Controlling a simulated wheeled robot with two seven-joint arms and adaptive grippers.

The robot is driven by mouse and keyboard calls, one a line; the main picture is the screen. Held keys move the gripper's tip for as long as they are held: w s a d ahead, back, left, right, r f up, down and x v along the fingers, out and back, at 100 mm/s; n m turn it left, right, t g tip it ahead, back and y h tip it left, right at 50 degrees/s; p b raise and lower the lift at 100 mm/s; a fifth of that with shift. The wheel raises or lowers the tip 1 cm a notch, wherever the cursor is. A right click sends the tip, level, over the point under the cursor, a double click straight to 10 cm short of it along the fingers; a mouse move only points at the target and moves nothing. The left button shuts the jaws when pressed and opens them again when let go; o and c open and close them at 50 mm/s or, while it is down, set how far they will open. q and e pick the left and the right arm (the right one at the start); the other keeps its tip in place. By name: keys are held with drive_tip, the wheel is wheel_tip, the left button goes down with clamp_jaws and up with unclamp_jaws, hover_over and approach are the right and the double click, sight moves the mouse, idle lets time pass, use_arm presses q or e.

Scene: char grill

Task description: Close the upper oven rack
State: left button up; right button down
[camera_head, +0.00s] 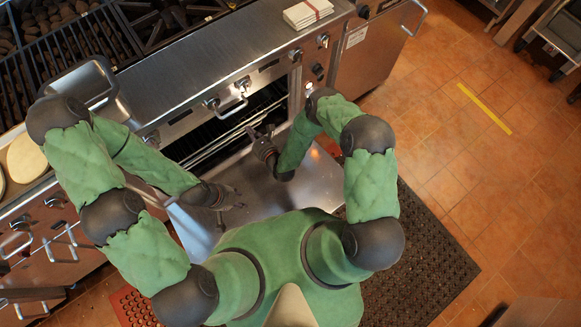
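The oven (186,140) is open below its front control panel, with its steel door (300,190) folded down flat. Dark wire racks (228,128) show in the opening. From above I cannot clearly separate the upper rack from the lower one, or tell how far it sticks out. My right gripper (261,131) is at the opening, close to the rack's right part, with its fingers apart and nothing seen between them. My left gripper (240,199) is over the lowered door, in front of the opening, with its fingers apart and empty.
The range top has burner grates (165,22) and a char grill (45,25). A folded cloth (307,12) lies on the steel counter at the top. A dark perforated mat (420,255) lies on the tiled floor.

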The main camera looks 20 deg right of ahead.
sight(242, 120)
drive_tip(key=x, duration=0.2)
drive_tip(key=b+x, duration=0.1)
drive_tip(key=x, duration=0.1)
drive_tip(key=r+x, duration=0.1)
drive_tip(key=x, duration=0.1)
drive_tip(key=shift+b, duration=0.3)
use_arm(q)
wheel_tip(242, 120, down, 2)
use_arm(e)
drive_tip(key=shift+w+a+r, duration=0.1)
drive_tip(key=shift+w+r, duration=0.1)
drive_tip(key=shift+w, duration=0.1)
drive_tip(key=shift+w+r, duration=0.1)
use_arm(q)
drive_tip(key=shift+s, duration=0.1)
